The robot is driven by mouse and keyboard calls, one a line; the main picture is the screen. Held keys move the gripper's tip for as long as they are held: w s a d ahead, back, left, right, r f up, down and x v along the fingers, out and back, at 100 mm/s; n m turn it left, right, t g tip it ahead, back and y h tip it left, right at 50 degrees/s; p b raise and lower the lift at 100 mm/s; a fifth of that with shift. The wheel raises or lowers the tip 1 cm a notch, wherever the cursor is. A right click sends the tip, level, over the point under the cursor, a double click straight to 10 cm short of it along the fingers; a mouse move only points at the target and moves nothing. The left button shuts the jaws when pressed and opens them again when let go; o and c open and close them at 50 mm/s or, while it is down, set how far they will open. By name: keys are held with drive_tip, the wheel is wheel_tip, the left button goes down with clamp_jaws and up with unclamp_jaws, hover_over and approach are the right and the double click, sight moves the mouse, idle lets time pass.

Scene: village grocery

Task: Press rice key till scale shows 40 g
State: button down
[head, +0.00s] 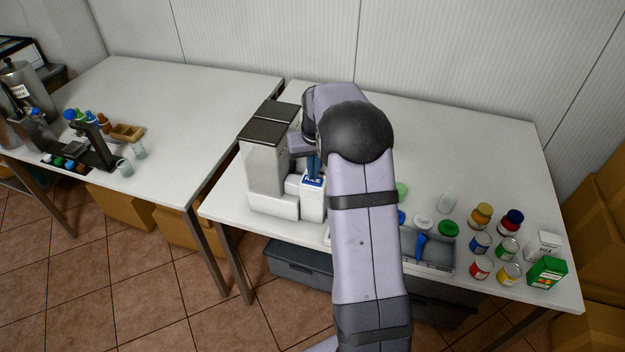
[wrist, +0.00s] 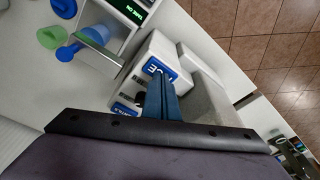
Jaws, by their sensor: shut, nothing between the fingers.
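The dispenser (head: 268,168) is a pair of pale grey hoppers with dark lids on white bases, at the left of the right-hand table. Its blue rice label (head: 312,181) is on a white base and also shows in the wrist view (wrist: 158,69). A second blue label (wrist: 125,109) is partly hidden. My gripper (head: 313,166) has blue fingers, shut and empty, pointing down right by the rice label; I cannot tell whether they touch the key. The scale display (wrist: 130,10) shows green characters, cut off at the edge; no gram figure is readable.
A green cup (wrist: 51,37) and a blue scoop (wrist: 68,52) lie near the scale. A grey tray (head: 437,266) and several cans and jars (head: 481,242) stand at the right. My arm hides the table's middle. The back right of the table is clear.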

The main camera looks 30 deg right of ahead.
drive_tip(key=shift+f, duration=0.3)
drive_tip(key=shift+r, duration=0.2)
drive_tip(key=shift+r+p, duration=0.85)
drive_tip(key=shift+r, duration=0.15)
idle(0.7)
wheel_tip(320, 180, up, 5)
drive_tip(key=p, duration=0.4)
idle(0.3)
